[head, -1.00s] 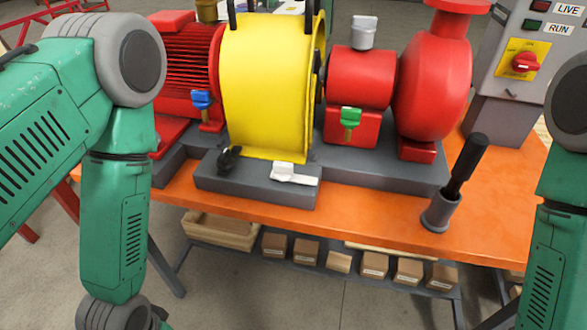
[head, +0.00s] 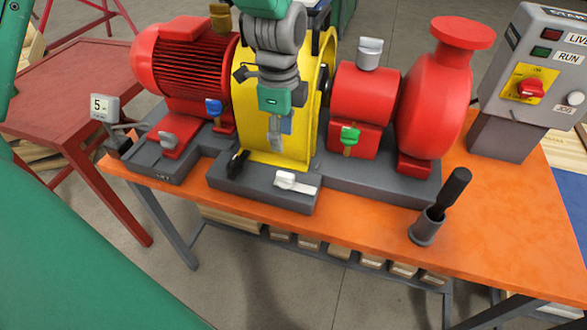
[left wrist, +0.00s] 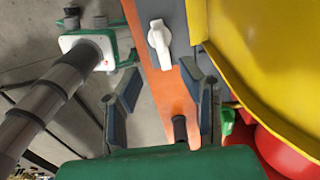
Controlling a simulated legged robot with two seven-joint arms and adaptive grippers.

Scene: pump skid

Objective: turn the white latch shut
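The white latch (head: 290,181) lies on the grey front block of the skid, below the yellow guard (head: 270,165). It points toward the right in the head view. My left gripper (head: 276,140) hangs in front of the yellow guard, above the latch in the picture. In the left wrist view the gripper's two fingers (left wrist: 161,78) are spread with nothing between them. The white latch (left wrist: 159,42) shows there beyond the fingertips, apart from them. My right gripper is out of view.
A black latch (head: 236,163) sits left of the white one. A blue handle (head: 214,107) and a green handle (head: 350,137) are nearby. A grey holder with a black-handled tool (head: 425,232) stands at right on the orange table (head: 480,240), with clear top around it.

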